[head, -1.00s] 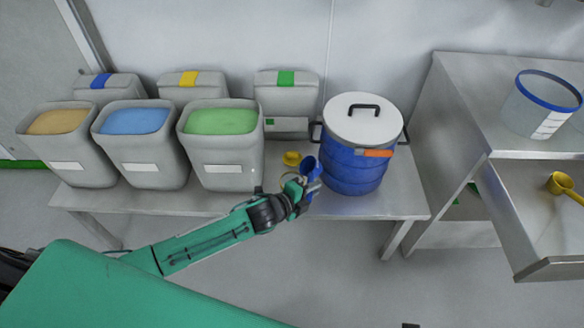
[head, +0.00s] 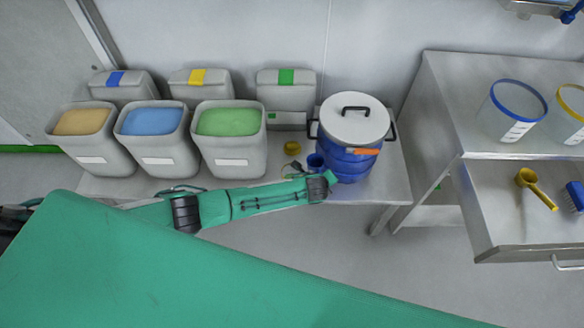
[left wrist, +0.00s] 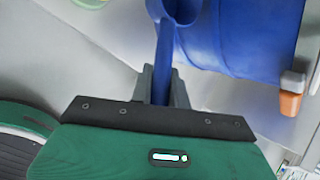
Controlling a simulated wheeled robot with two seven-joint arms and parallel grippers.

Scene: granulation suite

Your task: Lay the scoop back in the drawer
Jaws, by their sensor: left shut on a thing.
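My left gripper (head: 328,177) is at the front of the bench, just before the blue drum. It is shut on the handle of a blue scoop (head: 315,161). In the left wrist view the scoop's handle (left wrist: 163,70) runs up from between the fingers (left wrist: 160,88) to its bowl at the top edge, close to the blue drum. The open steel drawer (head: 485,222) is at the right, well away from the gripper. A yellow scoop (head: 535,188) and a blue brush (head: 575,196) lie in it. My right gripper is out of view.
The blue drum (head: 350,165) with a white lid stands right beside the scoop. Open bins of tan, blue and green powder (head: 230,150) stand to the left. A yellow cup-like thing (head: 292,148) is behind. Clear tubs (head: 512,110) stand above the drawer.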

